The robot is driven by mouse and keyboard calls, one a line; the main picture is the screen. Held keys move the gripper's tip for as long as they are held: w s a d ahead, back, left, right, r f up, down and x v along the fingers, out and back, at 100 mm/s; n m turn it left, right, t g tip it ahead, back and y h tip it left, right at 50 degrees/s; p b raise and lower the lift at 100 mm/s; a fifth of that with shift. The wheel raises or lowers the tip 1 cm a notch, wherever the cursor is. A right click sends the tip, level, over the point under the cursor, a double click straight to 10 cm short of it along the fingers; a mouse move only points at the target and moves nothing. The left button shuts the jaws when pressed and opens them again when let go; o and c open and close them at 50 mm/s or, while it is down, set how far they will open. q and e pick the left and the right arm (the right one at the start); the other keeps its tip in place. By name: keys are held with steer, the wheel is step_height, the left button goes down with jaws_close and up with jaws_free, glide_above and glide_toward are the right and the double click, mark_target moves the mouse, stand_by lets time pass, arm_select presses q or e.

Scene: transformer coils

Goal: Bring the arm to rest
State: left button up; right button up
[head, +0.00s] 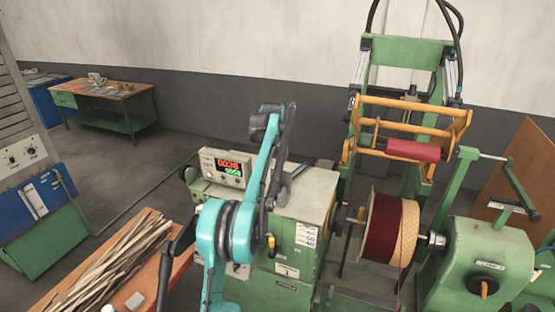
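One teal and black arm of mine (237,235) rises from the bottom edge, left of the middle, in front of the green winding machine. I take it as my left arm. Its upper end bends over at a dark joint near the control box. My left gripper (283,183) seems to be the dark part hanging beside the upper link. Its fingers blend into the arm, so I cannot tell if they are open or shut, and I see nothing held. My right gripper is not in view.
A winding machine with a control box (226,167) and a dark red coil (383,230) fills the middle and right. A red roll (413,150) hangs on an orange frame behind. Wooden strips (110,262) lie on a bench at lower left. Open floor lies behind the bench.

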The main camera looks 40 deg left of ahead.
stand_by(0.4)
arm_select(q)
steer(key=s+d+f+m+b, duration=0.1)
steer(key=s+d+f+b, duration=0.35)
steer(key=d, duration=0.25)
steer(key=s+d+f+m+t+h+b, duration=0.1)
steer(key=s+d+f+b, duration=0.2)
steer(key=s+d+b, duration=0.4)
steer(key=s+d+f+b, duration=0.3)
steer(key=d+f+b, duration=0.15)
steer(key=d, duration=0.35)
steer(key=s+d+f+m+b, duration=0.1)
steer(key=s+d+f+b, duration=0.3)
steer(key=s+f, duration=0.4)
steer(key=s+d+f+m+h+b, duration=0.1)
steer(key=s+d+f+b, duration=0.4)
steer(key=s+f, duration=0.3)
steer(key=s+d+f+t+h+b, duration=0.1)
steer(key=s+d+f+b, duration=0.3)
steer(key=f, duration=0.8)
steer(key=s+b, duration=0.2)
steer(key=s, duration=0.1)
steer(key=shift+s+d+f+m, duration=0.35)
steer(key=shift+s+d+m, duration=0.05)
